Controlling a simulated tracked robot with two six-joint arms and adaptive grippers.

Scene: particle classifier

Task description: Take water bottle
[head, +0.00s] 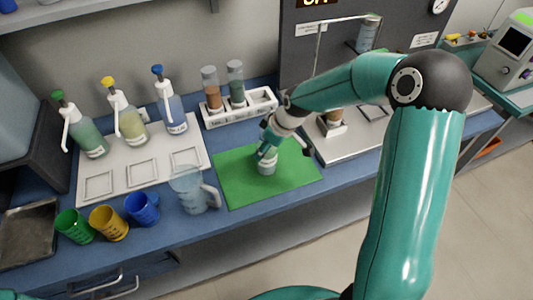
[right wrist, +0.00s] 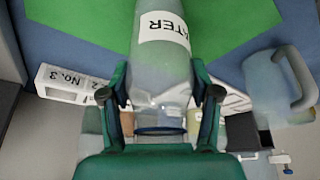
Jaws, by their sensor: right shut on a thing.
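A pale translucent bottle (right wrist: 165,70) with a white label, on which "ATER" can be read, is between the two dark fingertips of my right gripper (right wrist: 160,96) in the right wrist view. The right gripper (head: 267,151) is shut on it. In the head view the lower part of the bottle (head: 266,167) shows below the gripper, over the green mat (head: 290,183). Its upper part is hidden by the gripper. I cannot tell whether its base touches the mat. My left gripper is not in view.
A clear jug (head: 192,190) stands left of the mat. Pump bottles (head: 127,120) stand on a white tray (head: 122,183); green, yellow and blue cups (head: 142,208) stand in front. A white rack (head: 262,103) with two tubes is behind the mat. A metal stand (head: 317,50) is at right.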

